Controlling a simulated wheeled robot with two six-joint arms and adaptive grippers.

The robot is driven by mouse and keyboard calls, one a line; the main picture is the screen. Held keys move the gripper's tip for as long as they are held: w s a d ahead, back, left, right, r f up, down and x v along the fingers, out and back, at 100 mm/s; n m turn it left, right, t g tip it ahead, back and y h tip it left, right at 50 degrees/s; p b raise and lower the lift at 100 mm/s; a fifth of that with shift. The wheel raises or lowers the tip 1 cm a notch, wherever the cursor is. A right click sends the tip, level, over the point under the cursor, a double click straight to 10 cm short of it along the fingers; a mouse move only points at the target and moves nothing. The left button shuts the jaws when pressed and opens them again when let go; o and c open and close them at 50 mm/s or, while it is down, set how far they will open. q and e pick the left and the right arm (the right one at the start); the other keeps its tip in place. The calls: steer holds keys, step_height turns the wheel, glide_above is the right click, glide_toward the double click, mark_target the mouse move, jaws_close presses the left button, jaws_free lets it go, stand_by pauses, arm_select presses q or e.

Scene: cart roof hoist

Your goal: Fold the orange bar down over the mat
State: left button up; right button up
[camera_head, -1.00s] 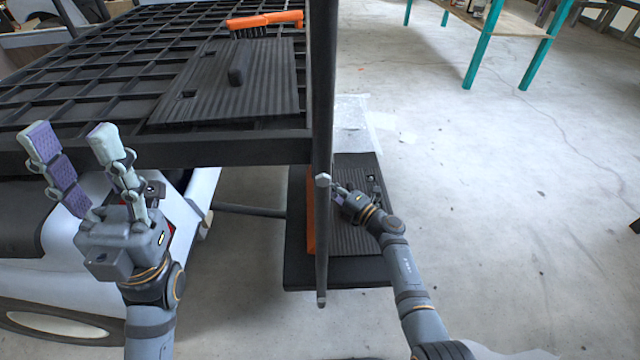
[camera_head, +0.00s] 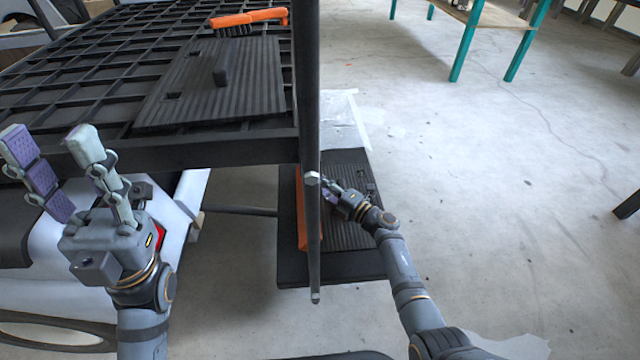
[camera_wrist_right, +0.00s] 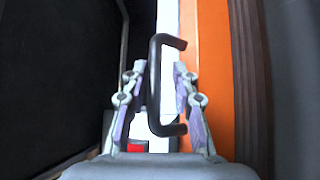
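An orange bar (camera_head: 249,18) with dark teeth under it stands at the far edge of a black ribbed mat (camera_head: 190,95) on the roof grid. The mat has a black grip block on top. A second ribbed mat (camera_head: 352,232) lies low on a dark platform, with an orange strip (camera_head: 301,222) along its left side. My left gripper (camera_head: 50,145) is open and empty, in front of the grid's near edge. My right gripper (camera_head: 332,189) is low beside the dark post. In the right wrist view its open fingers stand either side of a black handle (camera_wrist_right: 155,85), with gaps, beside an orange surface (camera_wrist_right: 215,75).
The dark upright post (camera_head: 309,120) stands between the grid and the open floor. The black roof grid (camera_head: 60,100) fills the upper left, above a white vehicle body. A table with teal legs (camera_head: 460,45) stands at the back right. The floor at right is mostly clear.

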steer(key=shift+r, duration=0.1)
steer(key=v, duration=1.2)
